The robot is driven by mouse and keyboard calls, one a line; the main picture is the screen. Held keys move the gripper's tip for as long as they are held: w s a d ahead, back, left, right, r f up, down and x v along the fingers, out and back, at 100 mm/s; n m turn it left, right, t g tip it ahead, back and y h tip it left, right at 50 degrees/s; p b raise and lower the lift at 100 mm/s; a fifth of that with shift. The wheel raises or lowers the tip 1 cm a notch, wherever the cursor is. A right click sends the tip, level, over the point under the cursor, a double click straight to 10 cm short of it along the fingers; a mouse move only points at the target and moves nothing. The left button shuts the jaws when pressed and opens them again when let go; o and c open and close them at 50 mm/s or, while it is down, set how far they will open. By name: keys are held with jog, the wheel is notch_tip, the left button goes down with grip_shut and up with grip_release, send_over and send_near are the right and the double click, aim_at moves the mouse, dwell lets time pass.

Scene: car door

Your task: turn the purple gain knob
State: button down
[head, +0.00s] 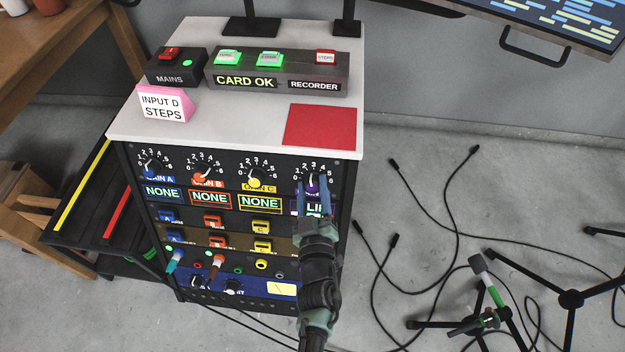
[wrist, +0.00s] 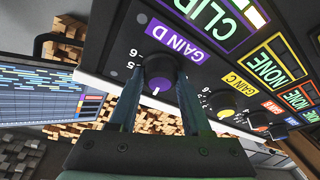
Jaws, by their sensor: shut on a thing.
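The purple gain knob (head: 314,184) is the rightmost of the top row on the rack's front. In the wrist view the knob (wrist: 160,72) is a dark round knob with a purple face and white pointer mark, beside a purple GAIN D label (wrist: 175,39). My gripper (head: 315,192) reaches up from below with blue fingers. In the wrist view the gripper (wrist: 158,78) has one finger on each side of the knob and is shut on it. The fingers hide part of the scale.
Blue, orange and yellow gain knobs (head: 254,181) sit to the left, their displays reading NONE. On the white rack top (head: 230,124) are a CARD OK box (head: 245,82), a pink INPUT D STEPS sign (head: 164,105) and a red square (head: 321,124). Cables (head: 440,209) and stands lie right.

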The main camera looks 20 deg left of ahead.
jog(key=shift+r+n+g+y+p, duration=0.1)
jog(key=shift+n+g+y+p, duration=0.5)
jog(key=shift+n+p, duration=1.05)
jog(key=shift+n, duration=0.45)
jog(key=shift+c, duration=1.8)
grip_release()
jog(key=f+p+v, duration=0.1)
jog(key=p+v, duration=0.1)
jog(key=v, duration=1.1)
jog(key=shift+r+p, duration=0.35)
jog(key=shift+r, duration=0.1)
